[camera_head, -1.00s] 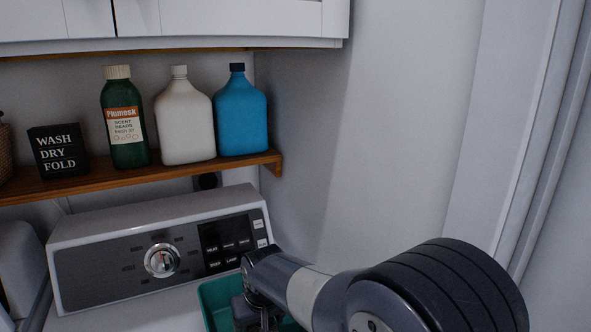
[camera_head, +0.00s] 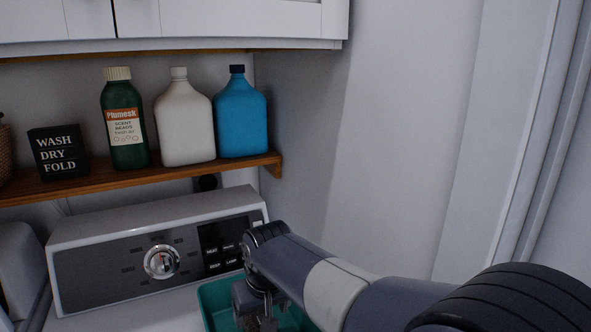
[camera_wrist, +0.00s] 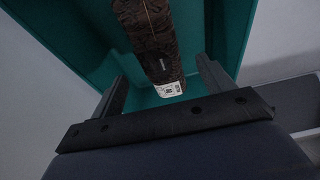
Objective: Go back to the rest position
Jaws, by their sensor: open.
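My gripper (camera_wrist: 162,88) is open in the wrist view, its two fingers apart. Between and beyond the fingertips is a dark brown, wood-patterned item (camera_wrist: 150,38) with a small white label. It lies in a teal bin (camera_wrist: 222,30), and I see no finger touching it. In the head view my arm reaches in from the lower right, with its wrist above the teal bin (camera_head: 212,300) beside the machine's control panel. The fingertips are hidden or too dark to make out there.
A control panel (camera_head: 110,270) with a round knob (camera_head: 162,262) stands left of my arm. Above it a wooden shelf (camera_head: 100,185) holds a black sign (camera_head: 58,152), a green bottle (camera_head: 123,120), a white bottle (camera_head: 186,120) and a blue bottle (camera_head: 241,118). Wall at right is clear.

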